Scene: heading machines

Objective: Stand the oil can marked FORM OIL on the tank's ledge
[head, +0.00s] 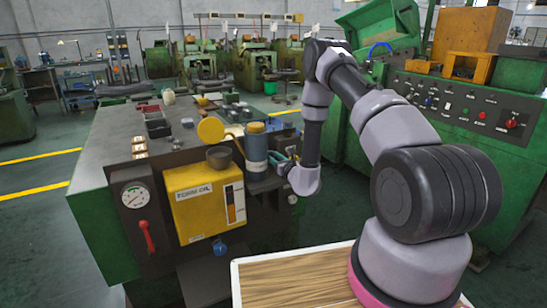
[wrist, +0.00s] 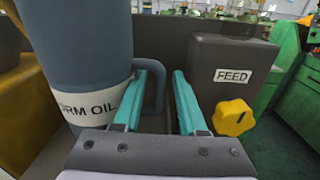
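The blue-grey oil can (head: 256,152) with a tan top stands upright just right of the yellow tank (head: 196,205), over a dark ledge (head: 265,186). Whether its base touches the ledge is hard to tell. In the wrist view the can (wrist: 85,45) fills the left side, its label ending in "RM OIL", and its base is hidden. My gripper (wrist: 165,75) is at the can's right side, fingers apart. The can's handle (wrist: 158,95) lies between the teal fingers, nearer the left one, with a gap to the right one. The gripper also shows in the head view (head: 280,160).
A dark box marked FEED (wrist: 233,75) with a yellow knob (wrist: 233,118) stands close right of my fingers. A dark funnel cup (head: 219,157) and a yellow round lid (head: 210,130) top the tank. A green control console (head: 460,115) is at right.

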